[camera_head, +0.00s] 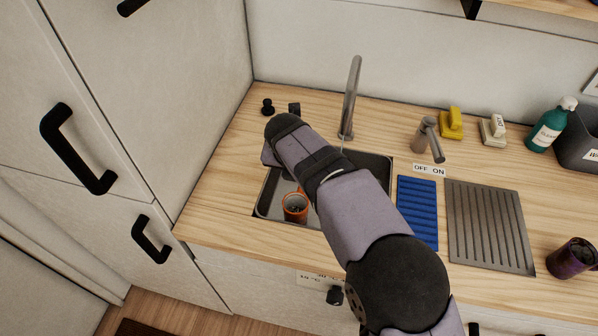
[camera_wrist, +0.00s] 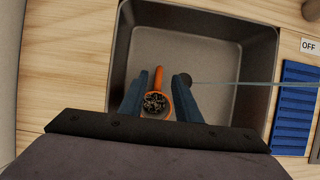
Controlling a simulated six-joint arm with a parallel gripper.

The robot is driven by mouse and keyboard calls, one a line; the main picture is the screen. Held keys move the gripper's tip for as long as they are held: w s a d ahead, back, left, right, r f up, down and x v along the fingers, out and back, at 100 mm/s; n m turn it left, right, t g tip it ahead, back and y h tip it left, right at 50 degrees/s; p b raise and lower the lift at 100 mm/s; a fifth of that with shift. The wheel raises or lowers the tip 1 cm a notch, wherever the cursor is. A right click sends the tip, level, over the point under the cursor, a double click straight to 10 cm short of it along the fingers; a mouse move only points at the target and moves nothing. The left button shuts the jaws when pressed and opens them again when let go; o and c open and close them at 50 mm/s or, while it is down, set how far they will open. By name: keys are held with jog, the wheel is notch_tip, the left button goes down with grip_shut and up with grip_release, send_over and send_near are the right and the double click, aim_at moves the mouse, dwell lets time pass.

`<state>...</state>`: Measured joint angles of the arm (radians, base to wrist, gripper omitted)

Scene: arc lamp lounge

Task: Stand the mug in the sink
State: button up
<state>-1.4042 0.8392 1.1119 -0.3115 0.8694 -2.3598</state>
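The orange mug (camera_head: 294,208) stands upright in the grey sink (camera_head: 263,209), near its front-left part. From above it shows dark bits inside, and its handle points toward the back of the sink in the wrist view (camera_wrist: 158,78). My gripper (camera_wrist: 160,76) points down over the sink, with its two blue-grey fingers apart. The mug appears between and below the fingers, and no grip on it shows. In the head view my arm hides the fingers and part of the sink.
A tall faucet (camera_head: 350,98) stands behind the sink, with a thin stream falling from it. Right of the sink are a tap lever (camera_head: 430,138), a blue ribbed mat (camera_head: 418,212), a grey drainboard (camera_head: 490,225) and a dark purple cup (camera_head: 571,258). A tall cabinet (camera_head: 160,90) borders the left.

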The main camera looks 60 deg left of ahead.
jog(key=shift+v, duration=0.9)
jog(key=shift+d+r, duration=0.1)
jog(key=w+d+r+m+g+h+p, duration=0.1)
jog(key=w+d+r+m+p, duration=0.15)
jog(key=w+d+m, duration=0.45)
jog(key=w+d+r+m+g+h+p, duration=0.1)
jog(key=w+d+r+m, duration=0.25)
jog(key=d, duration=0.55)
jog(key=w+d+r+m+g+p, duration=0.1)
jog(key=d+r+m, duration=0.1)
jog(key=d+m, duration=0.7)
jog(key=w+d+r+m+g+p, duration=0.1)
jog(key=d+m, duration=0.6)
jog(key=d, duration=0.5)
jog(key=s+d+f+m, duration=0.2)
jog(key=d+f+m, duration=0.1)
jog(key=d+m, duration=0.3)
jog(key=s+d+f+m+h+b, duration=0.1)
jog(key=s+d+f+m, duration=0.1)
jog(key=d+m, duration=0.4)
jog(key=s+d+f+m+b, duration=0.1)
jog(key=d+f+m, duration=0.4)
jog(key=d, duration=0.5)
jog(key=shift+s+d+m+t, duration=0.35)
jog(key=shift+s+m, duration=0.2)
jog(key=shift+m, duration=0.2)
